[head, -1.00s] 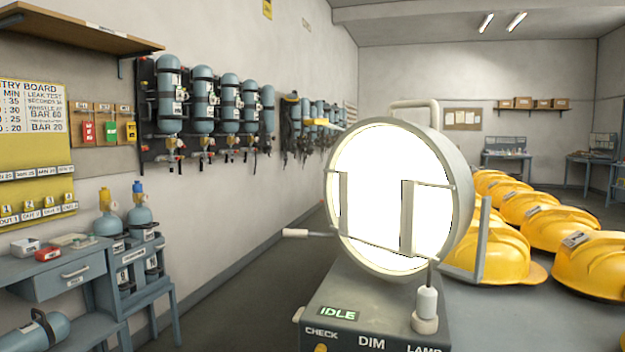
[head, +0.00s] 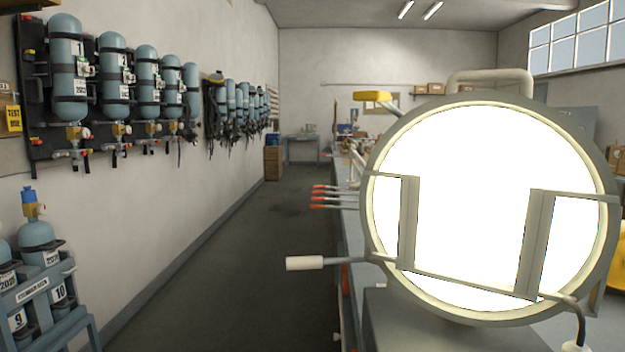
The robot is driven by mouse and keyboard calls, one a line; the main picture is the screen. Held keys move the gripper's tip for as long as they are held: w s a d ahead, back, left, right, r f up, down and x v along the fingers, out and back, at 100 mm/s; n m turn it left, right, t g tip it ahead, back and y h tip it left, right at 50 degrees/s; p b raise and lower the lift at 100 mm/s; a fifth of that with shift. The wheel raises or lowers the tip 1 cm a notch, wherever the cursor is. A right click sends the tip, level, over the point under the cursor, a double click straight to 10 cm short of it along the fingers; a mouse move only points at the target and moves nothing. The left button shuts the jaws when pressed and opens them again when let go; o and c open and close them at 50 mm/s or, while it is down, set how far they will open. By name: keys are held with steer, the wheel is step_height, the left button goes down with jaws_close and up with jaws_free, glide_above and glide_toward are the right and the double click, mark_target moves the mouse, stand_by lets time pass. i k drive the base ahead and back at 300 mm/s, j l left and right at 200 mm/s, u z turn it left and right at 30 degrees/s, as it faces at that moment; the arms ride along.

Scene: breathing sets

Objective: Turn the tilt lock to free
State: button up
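A large round lamp (head: 480,190) with a glowing white face and grey rim fills the right of the head view. A metal bracket (head: 408,222) crosses its front. A lever with a pale handle (head: 305,263) sticks out to the left at the lamp's lower left, roughly level. It may be the tilt lock, but no label on it can be read. A pale knob (head: 574,346) on a dark curved stem is cut off at the bottom right. My gripper is not in view.
The lamp stands at the near end of a long bench, with several red-tipped rods (head: 330,198) jutting from its left side. Wall-mounted cylinders (head: 115,80) line the left wall. A cylinder rack (head: 45,300) stands at lower left. The aisle floor (head: 260,260) is clear.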

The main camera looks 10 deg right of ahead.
mark_target(355, 186)
steer(key=i+j, duration=0.85)
steer(key=j, duration=0.15)
steer(key=i+j+z, duration=0.6)
steer(key=j, duration=0.2)
steer(key=k, duration=0.1)
